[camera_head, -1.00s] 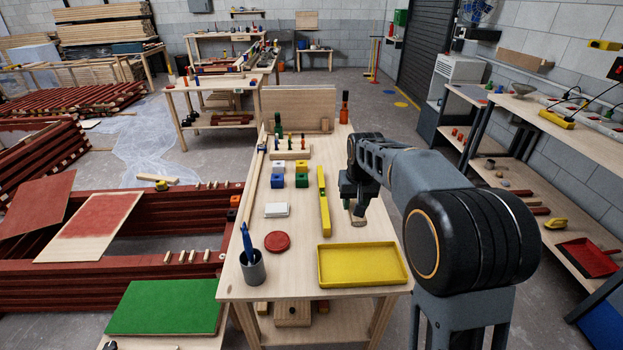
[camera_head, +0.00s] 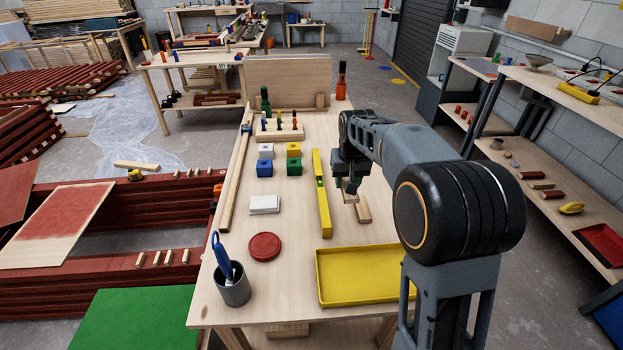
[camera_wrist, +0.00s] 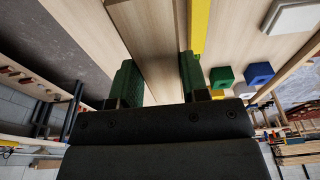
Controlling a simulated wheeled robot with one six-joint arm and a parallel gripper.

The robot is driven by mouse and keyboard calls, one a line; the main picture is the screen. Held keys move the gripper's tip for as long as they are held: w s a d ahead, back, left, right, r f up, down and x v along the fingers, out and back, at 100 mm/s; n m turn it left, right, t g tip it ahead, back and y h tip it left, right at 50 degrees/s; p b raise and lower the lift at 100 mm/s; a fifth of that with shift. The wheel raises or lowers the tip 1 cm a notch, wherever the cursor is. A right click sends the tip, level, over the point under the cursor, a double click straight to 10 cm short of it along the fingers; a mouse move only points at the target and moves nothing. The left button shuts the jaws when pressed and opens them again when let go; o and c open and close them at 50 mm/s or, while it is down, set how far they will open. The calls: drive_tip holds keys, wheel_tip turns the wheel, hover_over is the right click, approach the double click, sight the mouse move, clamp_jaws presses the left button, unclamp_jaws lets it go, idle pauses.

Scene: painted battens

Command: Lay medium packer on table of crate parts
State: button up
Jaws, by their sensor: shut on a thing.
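My gripper (camera_head: 349,190) is low over the right side of the light wooden table (camera_head: 215,290), between the yellow level and the table's right edge. In the wrist view its two green fingers (camera_wrist: 154,82) are shut on a plain wooden packer (camera_wrist: 145,40), one finger on each side. The packer's pale wood (camera_head: 363,210) also shows just below and right of the gripper in the head view. The arm partly hides it there, and I cannot tell whether it touches the tabletop.
A yellow level (camera_head: 321,195) lies left of the gripper, and a yellow tray (camera_head: 362,298) lies nearer. Blue, green, white and yellow blocks (camera_head: 265,168), a white block (camera_head: 264,204), a red disc (camera_head: 264,246) and a grey cup (camera_head: 233,288) stand further left.

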drive_tip(key=shift+w+d+f, duration=0.1)
drive_tip(key=shift+w+f, duration=0.05)
drive_tip(key=shift+f, duration=0.25)
drive_tip(key=w+d+f, duration=0.2)
drive_tip(key=d+f, duration=0.2)
drive_tip(key=d, duration=0.5)
hover_over(382, 209)
drive_tip(key=a, duration=0.1)
drive_tip(key=f, duration=0.2)
drive_tip(key=s+f, duration=0.1)
drive_tip(key=f, duration=0.1)
drive_tip(key=shift+a+f, duration=0.1)
drive_tip(key=shift+w+d+f, duration=0.15)
drive_tip(key=shift+d+f, duration=0.4)
drive_tip(key=shift+f, duration=0.15)
drive_tip(key=shift+d+f+b, duration=0.1)
drive_tip(key=shift+f+b, duration=0.2)
drive_tip(key=shift+f, duration=1.3)
drive_tip(key=shift+f, duration=0.1)
drive_tip(key=shift+f, duration=0.15)
drive_tip(key=o, duration=0.9)
